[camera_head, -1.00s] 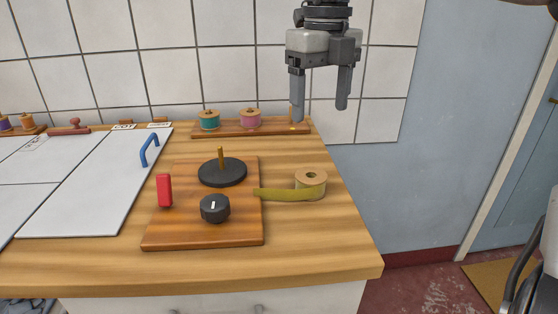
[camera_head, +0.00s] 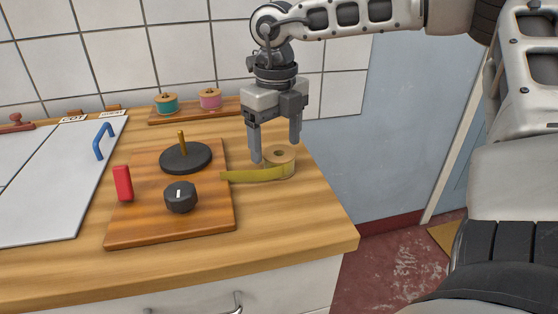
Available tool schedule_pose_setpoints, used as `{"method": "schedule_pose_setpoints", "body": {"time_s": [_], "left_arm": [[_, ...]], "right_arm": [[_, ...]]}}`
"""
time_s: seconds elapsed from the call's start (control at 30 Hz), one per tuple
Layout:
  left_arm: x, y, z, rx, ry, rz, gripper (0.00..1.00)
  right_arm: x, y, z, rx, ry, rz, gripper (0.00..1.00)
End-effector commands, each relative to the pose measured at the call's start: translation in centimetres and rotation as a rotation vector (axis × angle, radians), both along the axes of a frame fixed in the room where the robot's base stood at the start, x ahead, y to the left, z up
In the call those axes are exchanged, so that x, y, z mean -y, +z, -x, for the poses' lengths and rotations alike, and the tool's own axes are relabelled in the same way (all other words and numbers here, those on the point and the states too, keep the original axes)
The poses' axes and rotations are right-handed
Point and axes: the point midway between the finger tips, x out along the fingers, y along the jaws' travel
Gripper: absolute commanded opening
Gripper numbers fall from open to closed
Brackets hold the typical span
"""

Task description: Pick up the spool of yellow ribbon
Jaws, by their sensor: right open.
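The spool of yellow ribbon (camera_head: 280,164) lies on the wooden counter, right of the brown board. Its ribbon tail (camera_head: 245,175) stretches left to the board's edge. My right gripper (camera_head: 275,152) is open and points down at the spool. One finger is in front of the spool's left side and the other is near its right side. I cannot tell whether the fingers touch it. My left gripper is not in view.
The brown board (camera_head: 140,229) carries a black disc with a peg (camera_head: 185,158), a black knob (camera_head: 181,197) and a red handle (camera_head: 123,183). Teal (camera_head: 166,103) and pink (camera_head: 210,98) spools stand on a rack behind. The counter's right front is clear.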

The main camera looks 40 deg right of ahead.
Motion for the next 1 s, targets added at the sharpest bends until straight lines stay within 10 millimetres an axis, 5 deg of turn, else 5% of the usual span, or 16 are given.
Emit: {"method": "schedule_pose_setpoints", "body": {"time_s": [0.2,0.47,0.67,1.0], "left_arm": [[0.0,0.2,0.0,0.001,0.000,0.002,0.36],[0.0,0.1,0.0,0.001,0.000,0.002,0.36],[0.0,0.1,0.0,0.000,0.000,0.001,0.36],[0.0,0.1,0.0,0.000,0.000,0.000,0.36]], "right_arm": [[0.1,-2.9,0.2,-0.002,0.000,-0.001,0.74],[0.1,-3.2,0.2,0.001,0.000,0.000,0.74],[0.1,-3.2,0.2,0.001,0.000,0.000,0.26],[0.1,-2.9,0.1,0.001,0.000,0.000,0.26]]}}
